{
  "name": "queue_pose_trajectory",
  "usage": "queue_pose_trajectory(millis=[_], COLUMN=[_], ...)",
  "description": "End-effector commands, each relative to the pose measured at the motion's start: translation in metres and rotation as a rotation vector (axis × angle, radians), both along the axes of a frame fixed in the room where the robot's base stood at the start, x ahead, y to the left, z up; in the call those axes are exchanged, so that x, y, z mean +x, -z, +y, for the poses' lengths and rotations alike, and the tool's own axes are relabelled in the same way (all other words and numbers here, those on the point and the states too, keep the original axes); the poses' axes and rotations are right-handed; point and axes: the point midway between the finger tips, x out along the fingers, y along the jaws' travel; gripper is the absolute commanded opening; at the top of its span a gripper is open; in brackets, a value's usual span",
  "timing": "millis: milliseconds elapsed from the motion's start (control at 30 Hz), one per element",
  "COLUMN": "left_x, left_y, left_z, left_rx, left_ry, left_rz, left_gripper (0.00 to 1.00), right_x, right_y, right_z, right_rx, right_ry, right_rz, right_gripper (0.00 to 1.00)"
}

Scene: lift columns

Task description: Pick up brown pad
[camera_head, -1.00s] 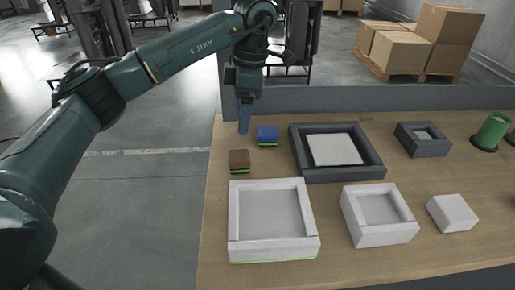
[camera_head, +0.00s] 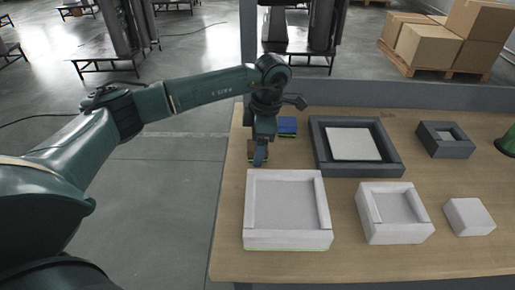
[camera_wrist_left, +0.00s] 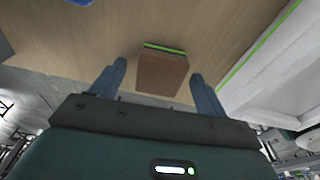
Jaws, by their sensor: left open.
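The brown pad (camera_wrist_left: 162,74) lies on the table, with a green strip along one edge. In the left wrist view it sits between the two blue fingers of my open left gripper (camera_wrist_left: 158,80), and I cannot tell whether they touch it. In the head view the gripper (camera_head: 260,158) points down over the brown pad (camera_head: 251,146) and partly hides it. My right gripper is not in view.
A blue pad (camera_head: 287,126) lies just behind the brown pad. A large white tray (camera_head: 288,239) stands in front, and a dark tray (camera_head: 360,168) with a white slab to the right. A smaller white tray (camera_head: 397,233) and a white block (camera_head: 469,216) stand farther right.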

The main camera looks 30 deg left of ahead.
Motion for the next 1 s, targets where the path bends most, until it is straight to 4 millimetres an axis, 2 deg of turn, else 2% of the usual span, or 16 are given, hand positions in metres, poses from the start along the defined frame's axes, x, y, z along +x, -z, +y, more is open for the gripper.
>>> queue_pose_trajectory(millis=[100, 300, 867, 1000], left_x=[-0.0003, -0.0003, -0.0002, -0.0002], left_y=[0.0065, 0.0069, 0.0065, 0.0063], left_z=[0.0010, 0.0011, 0.0010, 0.0010], left_rx=[0.000, 0.000, 0.000, 0.000], left_ry=[0.000, 0.000, 0.000, 0.000], left_rz=[-0.001, -0.001, -0.001, -0.001], left_gripper=[0.75, 0.75, 0.29, 0.26], right_x=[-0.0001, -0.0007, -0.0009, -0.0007], right_y=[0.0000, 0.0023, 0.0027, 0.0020], right_z=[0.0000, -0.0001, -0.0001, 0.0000], right_rx=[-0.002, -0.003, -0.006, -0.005], right_ry=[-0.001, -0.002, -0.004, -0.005], right_rz=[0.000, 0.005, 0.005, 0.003], right_gripper=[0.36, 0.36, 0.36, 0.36])
